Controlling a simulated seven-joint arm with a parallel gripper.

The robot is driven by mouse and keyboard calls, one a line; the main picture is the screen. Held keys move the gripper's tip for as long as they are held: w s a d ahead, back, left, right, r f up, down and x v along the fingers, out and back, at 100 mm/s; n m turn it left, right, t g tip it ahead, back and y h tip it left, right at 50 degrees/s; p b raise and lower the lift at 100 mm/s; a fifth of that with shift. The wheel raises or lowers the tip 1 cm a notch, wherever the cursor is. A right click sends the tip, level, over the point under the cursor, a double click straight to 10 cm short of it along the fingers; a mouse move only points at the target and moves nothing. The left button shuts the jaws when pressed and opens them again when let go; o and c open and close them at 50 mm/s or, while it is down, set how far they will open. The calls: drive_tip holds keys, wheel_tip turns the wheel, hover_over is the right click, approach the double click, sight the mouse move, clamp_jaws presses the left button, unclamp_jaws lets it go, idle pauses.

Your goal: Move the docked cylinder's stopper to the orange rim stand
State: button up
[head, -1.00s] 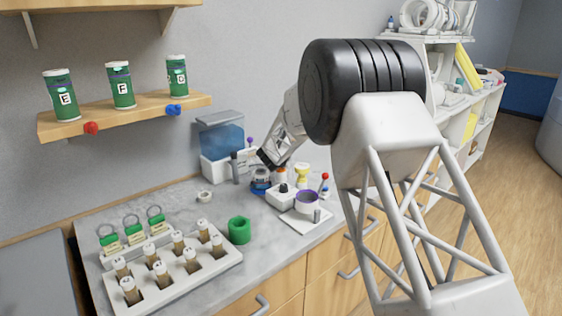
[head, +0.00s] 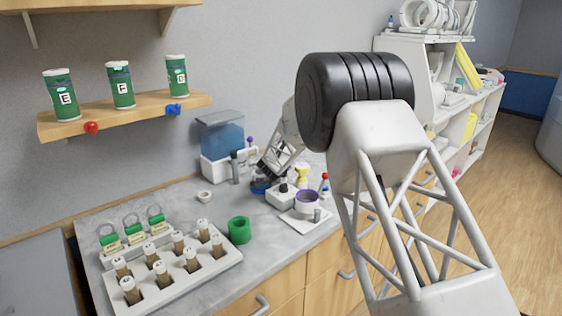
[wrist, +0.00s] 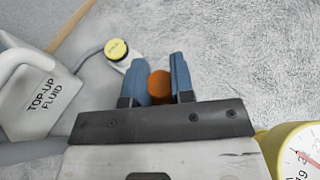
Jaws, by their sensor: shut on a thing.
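I cannot clearly identify the docked cylinder or the orange rim stand.
The top-up fluid tank (wrist: 42,92) and a yellow cap (wrist: 115,49) are beside the gripper; a yellow gauge (wrist: 297,150) is at lower right.

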drive_tip(key=shift+f, duration=0.1)
drive_tip(key=o, duration=0.9)
drive_tip(key=shift+r, duration=0.2)
drive_tip(key=shift+r, duration=0.2)
drive_tip(key=v, duration=1.2)
drive_tip(key=shift+r, duration=0.1)
idle(0.4)
